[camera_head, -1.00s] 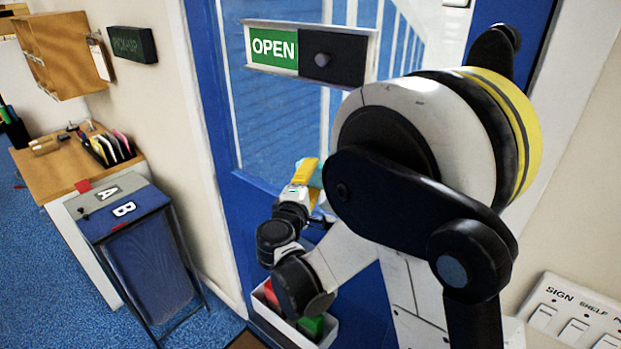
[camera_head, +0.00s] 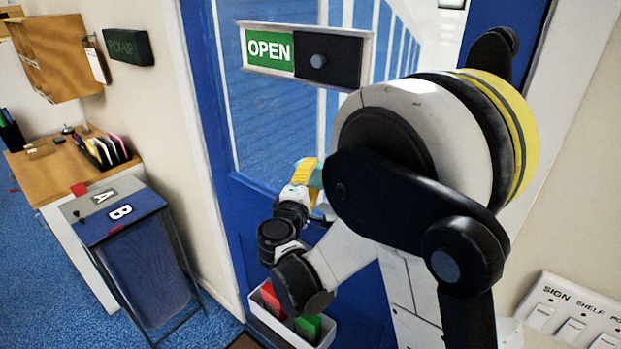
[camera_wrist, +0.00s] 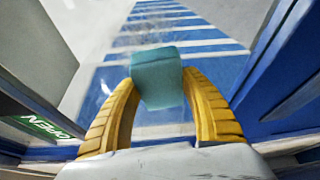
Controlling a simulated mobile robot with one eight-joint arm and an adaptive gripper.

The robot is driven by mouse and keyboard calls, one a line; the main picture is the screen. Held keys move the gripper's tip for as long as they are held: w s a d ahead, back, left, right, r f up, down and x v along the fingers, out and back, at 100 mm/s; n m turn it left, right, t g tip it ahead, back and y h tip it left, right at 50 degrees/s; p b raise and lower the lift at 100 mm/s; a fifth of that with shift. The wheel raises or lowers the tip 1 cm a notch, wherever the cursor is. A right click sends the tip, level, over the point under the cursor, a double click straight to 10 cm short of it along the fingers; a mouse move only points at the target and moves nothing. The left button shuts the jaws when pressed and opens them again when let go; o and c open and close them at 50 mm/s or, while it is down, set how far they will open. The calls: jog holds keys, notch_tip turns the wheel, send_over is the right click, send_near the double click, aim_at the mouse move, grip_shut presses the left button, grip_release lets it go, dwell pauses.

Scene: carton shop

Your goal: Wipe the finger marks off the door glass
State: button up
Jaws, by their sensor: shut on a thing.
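My gripper (camera_wrist: 157,85) has yellow fingers shut on a teal block (camera_wrist: 158,76), which looks like a sponge or folded cloth. In the head view my gripper (camera_head: 304,174) is at the lower part of the door glass (camera_head: 272,125), with a bit of the teal block (camera_head: 316,179) showing beside it. Blue and white stripes show through the glass in the wrist view. I cannot tell whether the block touches the glass. My arm hides the right part of the door.
An OPEN sign with a dark slider (camera_head: 303,54) crosses the glass above my gripper. A white bin (camera_head: 262,318) with red and green things is low at the door. A blue A/B box (camera_head: 122,221) and wooden desk (camera_head: 52,172) stand left. Labelled switches (camera_head: 570,318) are at right.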

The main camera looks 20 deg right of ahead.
aim_at(317, 158)
jog(key=shift+w+d, duration=0.25)
jog(key=shift+d, duration=0.1)
jog(key=shift+s+d+r, duration=0.85)
jog(key=shift+s+d, duration=1.5)
jog(key=shift+s, duration=0.9)
jog(key=shift+w+a+b, duration=0.3)
jog(key=shift+w+a, duration=0.45)
jog(key=shift+w, duration=0.35)
jog(key=shift+w+a+b, duration=0.35)
jog(key=shift+w+a, duration=0.45)
jog(key=shift+w, duration=0.3)
jog(key=shift+w+a+b, duration=0.3)
jog(key=shift+w+a, duration=0.45)
jog(key=shift+w, duration=0.35)
jog(key=shift+r+p, duration=0.5)
jog(key=shift+r, duration=0.3)
jog(key=s+d, duration=0.4)
jog(key=s, duration=0.2)
jog(key=shift+s+d+b, duration=0.3)
